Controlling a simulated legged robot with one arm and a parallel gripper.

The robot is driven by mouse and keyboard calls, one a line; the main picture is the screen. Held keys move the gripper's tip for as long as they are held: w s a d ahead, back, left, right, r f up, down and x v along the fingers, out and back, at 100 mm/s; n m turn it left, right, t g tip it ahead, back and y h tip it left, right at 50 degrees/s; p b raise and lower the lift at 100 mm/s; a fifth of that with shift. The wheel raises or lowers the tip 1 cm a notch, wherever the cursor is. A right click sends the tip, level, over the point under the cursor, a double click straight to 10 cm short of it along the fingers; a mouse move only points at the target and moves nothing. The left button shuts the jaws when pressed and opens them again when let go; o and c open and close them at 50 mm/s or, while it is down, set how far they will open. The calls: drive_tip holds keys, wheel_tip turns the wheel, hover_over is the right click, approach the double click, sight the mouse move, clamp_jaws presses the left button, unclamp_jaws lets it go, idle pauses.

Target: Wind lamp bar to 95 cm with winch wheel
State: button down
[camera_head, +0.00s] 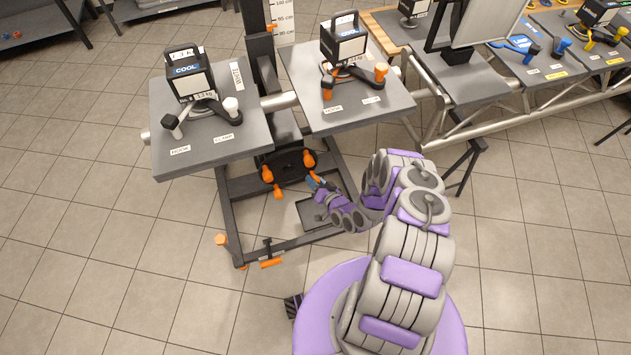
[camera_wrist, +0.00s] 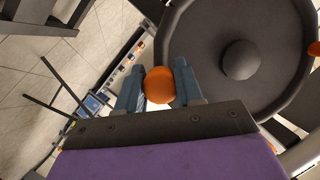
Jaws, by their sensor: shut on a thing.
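The winch wheel (camera_head: 290,163) is a dark disc low on the stand's post, with several orange handles around its rim. It fills the upper right of the wrist view (camera_wrist: 197,35). My gripper (camera_head: 317,183) is at the wheel's lower right. In the wrist view its blue-grey fingers are shut on an orange handle (camera_wrist: 160,85). A silver bar (camera_head: 279,102) crosses the post between two grey plates. The height scale (camera_head: 285,18) stands behind the post with 100, 95 and 90 marks. A small orange mark (camera_head: 271,28) shows beside it, roughly between 95 and 90.
Dark lamp boxes stand on the left plate (camera_head: 235,140) and right plate (camera_head: 375,112), above and beside the wheel. The stand's dark base frame (camera_head: 232,225) has an orange-handled part (camera_head: 271,263) at its front. Tiled floor is clear at left. A truss bench (camera_head: 460,85) stands at right.

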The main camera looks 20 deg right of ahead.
drive_tip(key=shift+s+f, duration=0.1)
drive_tip(key=shift+f, duration=0.1)
drive_tip(key=c, duration=1)
unclamp_jaws()
drive_tip(key=shift+o, duration=1.3)
drive_tip(key=shift+r, duration=0.1)
drive_tip(key=shift+d, duration=0.1)
drive_tip(key=p+v, duration=0.1)
drive_tip(key=v, duration=1.6)
drive_tip(key=shift+p, duration=0.3)
